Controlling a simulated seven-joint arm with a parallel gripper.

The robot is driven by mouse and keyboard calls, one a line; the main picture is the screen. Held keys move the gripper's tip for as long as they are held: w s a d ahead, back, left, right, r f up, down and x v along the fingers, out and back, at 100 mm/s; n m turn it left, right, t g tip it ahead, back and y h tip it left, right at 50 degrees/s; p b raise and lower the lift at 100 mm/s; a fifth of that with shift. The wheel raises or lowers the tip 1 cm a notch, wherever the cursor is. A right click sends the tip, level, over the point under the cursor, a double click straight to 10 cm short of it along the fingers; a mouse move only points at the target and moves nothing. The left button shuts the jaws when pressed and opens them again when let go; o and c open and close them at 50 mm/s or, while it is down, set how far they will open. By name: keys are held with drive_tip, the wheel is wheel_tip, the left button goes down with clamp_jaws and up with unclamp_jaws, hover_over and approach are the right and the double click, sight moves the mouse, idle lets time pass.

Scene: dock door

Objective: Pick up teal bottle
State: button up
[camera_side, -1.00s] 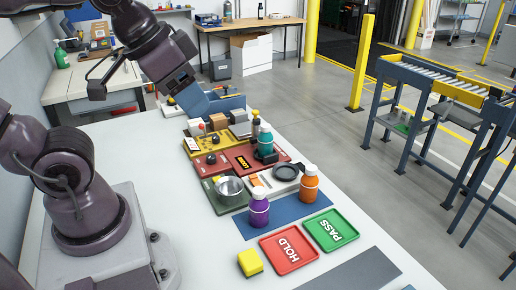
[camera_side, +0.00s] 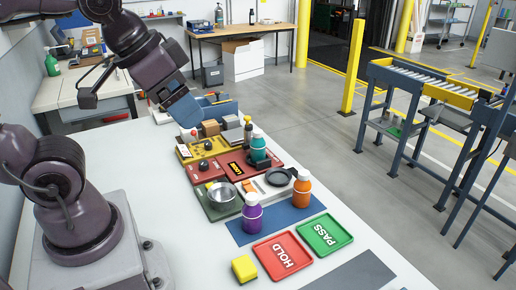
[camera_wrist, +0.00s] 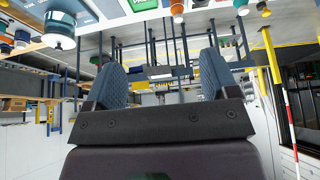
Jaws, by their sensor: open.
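In the wrist view, which looks upside down, a teal bottle with a white cap (camera_wrist: 60,28) shows at upper left, outside the fingers. My gripper (camera_side: 184,108) is above the far left end of the board, up and left of the teal bottle and apart from it. In the wrist view my gripper (camera_wrist: 163,78) has its two blue fingers wide apart, with nothing held between them.
A purple bottle (camera_side: 252,214) and an orange bottle (camera_side: 302,189) stand on a blue mat (camera_side: 280,220) nearer the camera. A metal bowl (camera_side: 222,193) sits beside the teal bottle's section. Red HOLD (camera_side: 283,256) and green PASS (camera_side: 325,234) trays and a yellow block (camera_side: 244,269) lie in front.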

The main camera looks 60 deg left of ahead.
wheel_tip(320, 180, down, 7)
drive_tip(key=w+a+m+g+y, duration=0.1)
drive_tip(key=w+g, duration=0.1)
drive_tip(key=g, duration=0.2)
drive_tip(key=m+t+y, duration=0.4)
drive_tip(key=m+y, duration=0.7)
drive_tip(key=m, duration=1.1)
approach(258, 150)
drive_tip(key=shift+t, duration=0.3)
drive_tip(key=x, duration=0.4)
drive_tip(key=s+x, duration=0.1)
drive_tip(key=x, duration=0.2)
drive_tip(key=shift+a, duration=0.25)
drive_tip(key=shift+w+d+f+x, duration=0.1)
drive_tip(key=shift+x, duration=0.85)
drive_tip(key=shift+w+d+f+x, duration=0.1)
drive_tip(key=shift+x, duration=0.8)
drive_tip(key=shift+w+d+f+x, duration=0.1)
drive_tip(key=shift+x, duration=0.85)
drive_tip(key=shift+r, duration=0.1)
drive_tip(key=shift+c, duration=0.2)
drive_tip(key=c, duration=1.1)
